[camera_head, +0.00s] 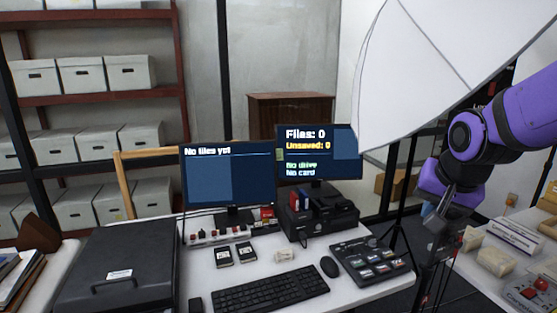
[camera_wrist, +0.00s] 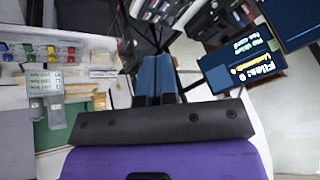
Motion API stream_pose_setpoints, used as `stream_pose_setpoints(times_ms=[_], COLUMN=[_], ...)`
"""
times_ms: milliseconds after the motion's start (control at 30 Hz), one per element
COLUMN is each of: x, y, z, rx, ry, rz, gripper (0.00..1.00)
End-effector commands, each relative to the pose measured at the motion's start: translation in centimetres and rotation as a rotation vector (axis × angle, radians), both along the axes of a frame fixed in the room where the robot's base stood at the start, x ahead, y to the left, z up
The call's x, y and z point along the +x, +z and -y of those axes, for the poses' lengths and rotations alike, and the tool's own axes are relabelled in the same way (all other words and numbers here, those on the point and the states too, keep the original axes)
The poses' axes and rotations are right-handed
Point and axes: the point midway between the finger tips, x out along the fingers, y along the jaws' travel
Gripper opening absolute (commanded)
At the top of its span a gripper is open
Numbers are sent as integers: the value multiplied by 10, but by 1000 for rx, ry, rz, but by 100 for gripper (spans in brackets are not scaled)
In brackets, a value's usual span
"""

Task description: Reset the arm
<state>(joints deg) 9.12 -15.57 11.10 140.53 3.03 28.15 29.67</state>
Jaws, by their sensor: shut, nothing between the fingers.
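My purple arm comes in from the right edge in the head view. Its gripper (camera_head: 437,225) hangs in the air with its fingers pointing down, right of the desk and its black card tray. In the wrist view the two blue-grey fingertips (camera_wrist: 157,60) are together, with nothing between them. The gripper touches nothing that I can see.
A white desk (camera_head: 205,268) bears a keyboard (camera_head: 270,289), a mouse (camera_head: 329,267), a black card tray (camera_head: 370,262) and two monitors (camera_head: 228,176). A large white umbrella (camera_head: 440,65) hangs above, near my arm. A cluttered table (camera_head: 470,268) stands at right. Shelves (camera_head: 95,100) hold boxes.

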Motion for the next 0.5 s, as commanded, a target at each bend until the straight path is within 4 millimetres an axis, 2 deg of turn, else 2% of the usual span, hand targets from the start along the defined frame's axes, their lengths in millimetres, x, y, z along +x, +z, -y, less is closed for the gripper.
stream_pose_setpoints(times_ms=[33,200,500], x=[-13,-58,-133], y=[11,37,65], z=[0,5,14], rx=[-24,-101,-194], ry=[37,169,385], rz=[7,4,-1], gripper=[0,0,0])
